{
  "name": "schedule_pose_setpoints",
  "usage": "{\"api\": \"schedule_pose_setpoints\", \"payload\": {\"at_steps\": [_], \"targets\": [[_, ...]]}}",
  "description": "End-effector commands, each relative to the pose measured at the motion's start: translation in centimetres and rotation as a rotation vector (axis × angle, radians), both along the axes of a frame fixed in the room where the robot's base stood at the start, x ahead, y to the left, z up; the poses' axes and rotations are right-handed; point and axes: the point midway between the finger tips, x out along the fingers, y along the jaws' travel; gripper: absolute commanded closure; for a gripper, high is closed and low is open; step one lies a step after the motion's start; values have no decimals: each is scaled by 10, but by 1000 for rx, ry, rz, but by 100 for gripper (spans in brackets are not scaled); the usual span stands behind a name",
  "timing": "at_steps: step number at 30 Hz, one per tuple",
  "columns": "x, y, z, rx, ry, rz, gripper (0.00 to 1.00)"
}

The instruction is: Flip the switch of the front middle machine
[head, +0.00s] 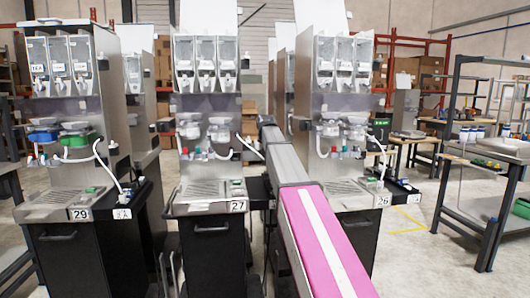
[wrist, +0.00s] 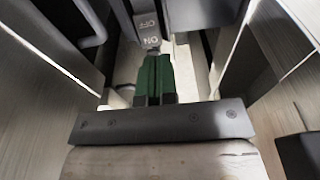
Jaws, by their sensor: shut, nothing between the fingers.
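The front middle machine (head: 206,120) is a tall metal dispenser labelled 27, with clear hoppers on top, a drip tray and a black lower cabinet. In the wrist view a small grey switch (wrist: 147,24) carries the words OFF and ON, upside down. My gripper (wrist: 153,55) shows dark green fingers, shut together and empty. Their tips are at the ON end of the switch; I cannot tell if they touch it. I cannot make out the switch or the gripper in the head view.
Machine 29 (head: 65,120) stands on the left and machine 26 (head: 340,110) on the right. In the wrist view, pale panels (wrist: 40,70) close in on both sides, so room is narrow. A metal workbench (head: 500,165) stands at the far right.

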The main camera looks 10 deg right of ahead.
Motion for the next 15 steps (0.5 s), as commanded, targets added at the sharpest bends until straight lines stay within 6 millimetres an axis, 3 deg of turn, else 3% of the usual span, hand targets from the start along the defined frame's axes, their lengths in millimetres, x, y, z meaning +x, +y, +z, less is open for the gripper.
{"api": "schedule_pose_setpoints", "payload": {"at_steps": [6,15], "targets": [[3,0,-23,0,0,0,100],[5,0,-27,0,-1,0,100]]}}
